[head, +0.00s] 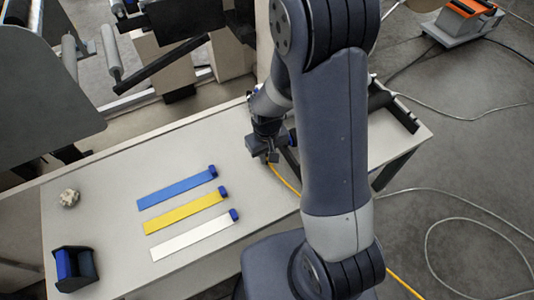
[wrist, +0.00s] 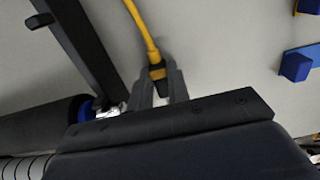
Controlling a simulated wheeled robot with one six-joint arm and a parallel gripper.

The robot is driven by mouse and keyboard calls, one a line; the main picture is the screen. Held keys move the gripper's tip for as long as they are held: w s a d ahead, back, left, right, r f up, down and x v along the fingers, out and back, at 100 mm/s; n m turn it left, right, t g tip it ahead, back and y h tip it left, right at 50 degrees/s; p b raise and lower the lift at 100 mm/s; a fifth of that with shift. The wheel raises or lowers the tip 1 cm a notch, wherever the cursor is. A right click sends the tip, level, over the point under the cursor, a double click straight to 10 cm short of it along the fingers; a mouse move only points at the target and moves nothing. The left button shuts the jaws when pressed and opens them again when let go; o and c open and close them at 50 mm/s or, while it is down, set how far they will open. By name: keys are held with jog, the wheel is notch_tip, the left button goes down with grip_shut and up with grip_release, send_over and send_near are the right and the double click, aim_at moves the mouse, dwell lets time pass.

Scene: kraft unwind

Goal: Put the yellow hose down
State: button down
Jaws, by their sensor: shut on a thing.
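The yellow hose (head: 284,178) runs from my gripper (head: 272,157) across the light table and passes out of sight behind my arm. A yellow stretch (head: 404,284) shows again on the floor at the lower right. In the wrist view the hose (wrist: 143,32) leads up from between the fingertips of my gripper (wrist: 159,84). The fingers are shut on its dark-banded end, close over the table. I cannot tell whether that end touches the table.
Blue (head: 177,188), yellow (head: 186,210) and white (head: 195,236) flat strips with blue end blocks lie left of my gripper on the table (head: 110,190). A dark holder (head: 74,268) and crumpled ball (head: 69,198) are at far left. A black frame with a roller (wrist: 45,125) is beside my gripper.

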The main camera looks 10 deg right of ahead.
jog(key=shift+f, duration=0.15)
jog(key=c, duration=1.3)
grip_release()
jog(key=shift+c, duration=0.2)
